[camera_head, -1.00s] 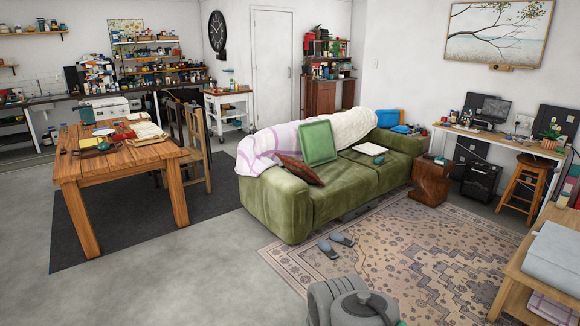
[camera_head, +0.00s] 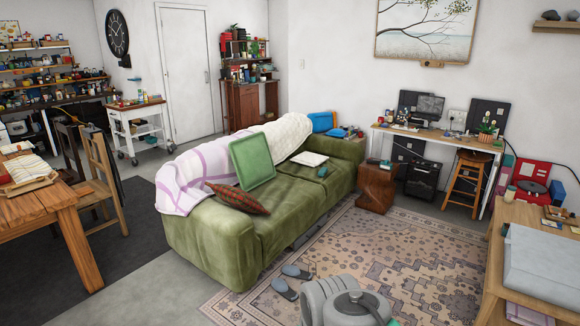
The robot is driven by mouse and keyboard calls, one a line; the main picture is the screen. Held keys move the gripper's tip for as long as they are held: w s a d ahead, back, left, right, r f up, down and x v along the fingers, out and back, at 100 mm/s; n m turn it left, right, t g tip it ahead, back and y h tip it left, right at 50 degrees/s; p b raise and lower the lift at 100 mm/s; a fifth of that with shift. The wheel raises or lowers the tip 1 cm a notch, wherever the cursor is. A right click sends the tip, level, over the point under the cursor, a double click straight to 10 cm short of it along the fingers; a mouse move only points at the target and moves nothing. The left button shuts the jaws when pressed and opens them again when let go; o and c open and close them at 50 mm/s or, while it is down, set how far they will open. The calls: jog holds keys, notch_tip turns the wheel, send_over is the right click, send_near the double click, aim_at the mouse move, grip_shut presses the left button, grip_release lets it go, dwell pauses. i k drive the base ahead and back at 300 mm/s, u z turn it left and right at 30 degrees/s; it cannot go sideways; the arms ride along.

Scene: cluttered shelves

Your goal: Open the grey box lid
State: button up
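A grey box (camera_head: 545,258) with a flat top lies on a wooden table at the right edge of the view. Its lid looks closed, and its right side is cut off by the frame. Grey rounded links of my own arm show at the bottom centre, to the left of the table and apart from the box. My gripper is not visible in this view.
The wooden table (camera_head: 499,246) also bears small items at its back. A green sofa (camera_head: 215,240) stands in the middle. The patterned rug (camera_head: 395,240) is mostly clear, with slippers (camera_head: 290,280) by the sofa. A desk (camera_head: 440,138) and stool (camera_head: 468,175) stand behind.

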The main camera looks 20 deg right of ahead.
aim_at(555, 259)
jog(key=z, duration=0.6)
jog(key=i, duration=0.95)
jog(key=z, duration=1.4)
jog(key=i, duration=0.8)
jog(key=u, duration=0.8)
jog(key=i, duration=1.85)
jog(key=u, duration=0.35)
